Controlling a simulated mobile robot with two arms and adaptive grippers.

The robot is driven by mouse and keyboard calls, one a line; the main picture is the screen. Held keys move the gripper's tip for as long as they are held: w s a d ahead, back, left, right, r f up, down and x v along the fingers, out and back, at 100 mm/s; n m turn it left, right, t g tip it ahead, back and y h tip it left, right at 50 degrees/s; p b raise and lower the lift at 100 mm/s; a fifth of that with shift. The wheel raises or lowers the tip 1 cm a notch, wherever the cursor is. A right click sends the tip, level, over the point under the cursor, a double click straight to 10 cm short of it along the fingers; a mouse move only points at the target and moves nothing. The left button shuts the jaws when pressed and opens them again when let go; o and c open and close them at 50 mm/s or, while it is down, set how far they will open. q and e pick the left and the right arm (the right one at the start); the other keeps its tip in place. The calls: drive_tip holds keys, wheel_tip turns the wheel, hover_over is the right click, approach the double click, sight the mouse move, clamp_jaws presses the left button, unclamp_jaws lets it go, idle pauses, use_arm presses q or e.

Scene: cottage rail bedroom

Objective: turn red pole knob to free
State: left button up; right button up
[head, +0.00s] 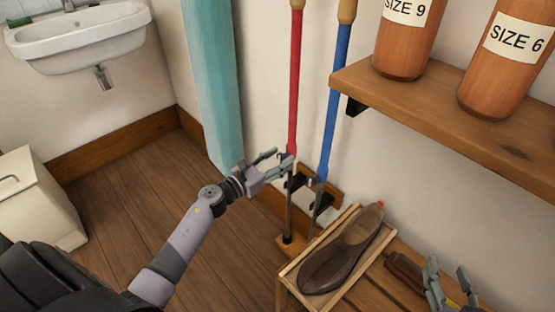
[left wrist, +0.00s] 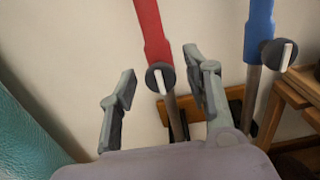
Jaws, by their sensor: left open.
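The red pole (head: 295,80) stands upright against the wall, and it also shows in the left wrist view (left wrist: 150,30). At its lower end the left wrist view shows its dark round knob (left wrist: 159,78) with a pale bar, nearly upright and tipped slightly left at the top. My left gripper (head: 277,160) is open around the knob's line of approach, one finger on each side in the left wrist view (left wrist: 158,80). I cannot tell whether either finger touches it. In the head view the fingers hide the knob. My right gripper (head: 449,280) appears open at the lower right, partly cut off.
A blue pole (head: 336,90) with a similar knob (left wrist: 278,55) stands just right. A wooden shelf (head: 450,112) with large bottles juts out above. A box (head: 345,290) holding a brown shoe form (head: 340,255) stands below. A teal hanging (head: 212,80) is at left.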

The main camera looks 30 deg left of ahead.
use_arm(q)
clamp_jaws()
idle(0.5)
